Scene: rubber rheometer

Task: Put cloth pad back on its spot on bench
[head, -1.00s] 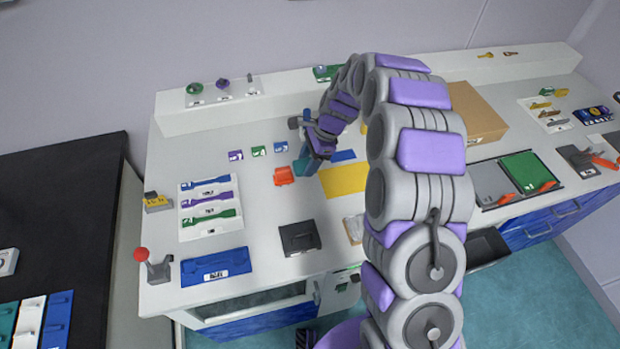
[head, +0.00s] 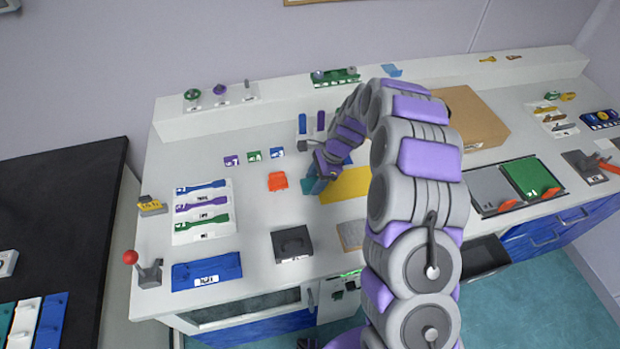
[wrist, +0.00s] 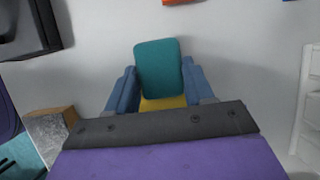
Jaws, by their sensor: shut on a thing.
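The cloth pad is most likely the teal piece (wrist: 158,68) between my gripper's blue fingers (wrist: 160,90) in the wrist view. My gripper is shut on it, and its far part sticks out beyond the fingertips. In the head view the teal pad (head: 309,187) shows at my gripper (head: 318,180), low over the bench, at the left edge of a flat yellow patch (head: 345,186). A strip of yellow (wrist: 163,103) also shows between the fingers. I cannot tell whether the pad touches the bench.
An orange block (head: 278,181) stands just left of the pad. A dark box (head: 292,244) sits nearer the front edge, with a clipboard-like board (head: 351,234) beside it. Racks of coloured strips (head: 203,211) lie left. A cardboard box (head: 470,117) stands at the right.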

